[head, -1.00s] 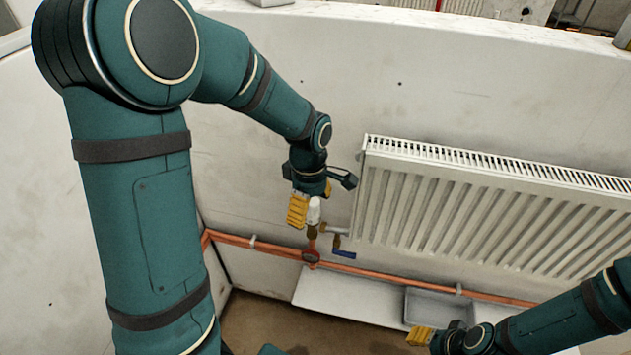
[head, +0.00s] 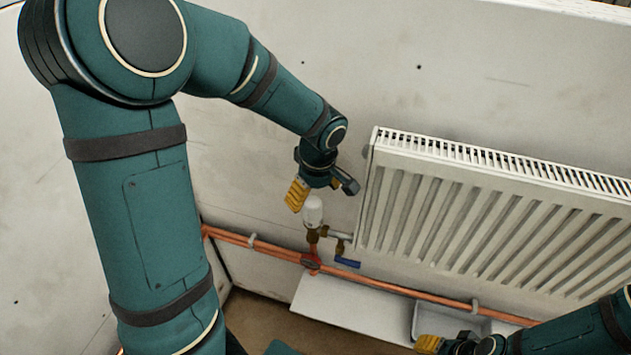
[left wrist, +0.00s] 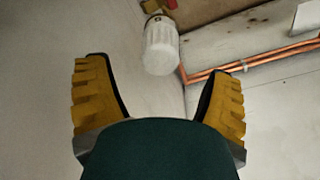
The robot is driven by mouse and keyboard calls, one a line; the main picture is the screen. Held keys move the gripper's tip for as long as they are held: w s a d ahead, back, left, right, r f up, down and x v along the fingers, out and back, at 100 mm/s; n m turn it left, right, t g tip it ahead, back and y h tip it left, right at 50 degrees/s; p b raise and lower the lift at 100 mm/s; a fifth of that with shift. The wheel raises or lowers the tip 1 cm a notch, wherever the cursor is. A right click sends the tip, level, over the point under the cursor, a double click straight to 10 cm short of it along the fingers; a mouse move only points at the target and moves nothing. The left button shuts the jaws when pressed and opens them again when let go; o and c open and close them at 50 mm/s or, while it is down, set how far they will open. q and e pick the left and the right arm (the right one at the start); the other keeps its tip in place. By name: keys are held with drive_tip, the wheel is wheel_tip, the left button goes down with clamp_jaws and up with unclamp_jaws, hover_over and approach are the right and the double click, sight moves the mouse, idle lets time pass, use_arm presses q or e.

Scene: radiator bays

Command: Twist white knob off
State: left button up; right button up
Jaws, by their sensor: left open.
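The white knob (head: 313,211) stands upright on a brass valve (head: 312,236) at the lower left corner of the radiator. It also shows in the left wrist view (left wrist: 161,46), beyond the fingertips and between their lines. My left gripper (head: 318,192) is open and empty, just above the knob and apart from it. Its yellow fingers are spread wide in the left wrist view (left wrist: 158,72). My right gripper (head: 428,344) is at the bottom edge of the head view, partly cut off; its finger opening cannot be made out.
The white radiator (head: 490,215) hangs on the wall right of the knob. A blue lever (head: 347,262) and a red fitting (head: 310,262) sit close below the knob. Copper pipes (head: 400,287) run along the wall. A grey tray (head: 455,322) lies at the lower right.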

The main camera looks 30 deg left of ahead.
sight(310, 210)
use_arm(q)
drive_tip(key=f, duration=0.4)
drive_tip(key=f+b, duration=0.1)
drive_tip(key=shift+w+a+f, duration=0.1)
drive_tip(key=shift+a+f, duration=0.25)
drive_tip(key=shift+f, duration=0.05)
drive_tip(key=c, duration=1.4)
drive_tip(key=shift+o, duration=0.2)
drive_tip(key=shift+f+b, duration=0.15)
drive_tip(key=shift+b, duration=0.2)
drive_tip(key=shift+f+n+b, duration=0.1)
drive_tip(key=shift+n+b, duration=0.3)
drive_tip(key=shift+n, duration=0.2)
drive_tip(key=n, duration=0.2)
drive_tip(key=shift+s+n, duration=0.2)
drive_tip(key=shift+n, duration=0.1)
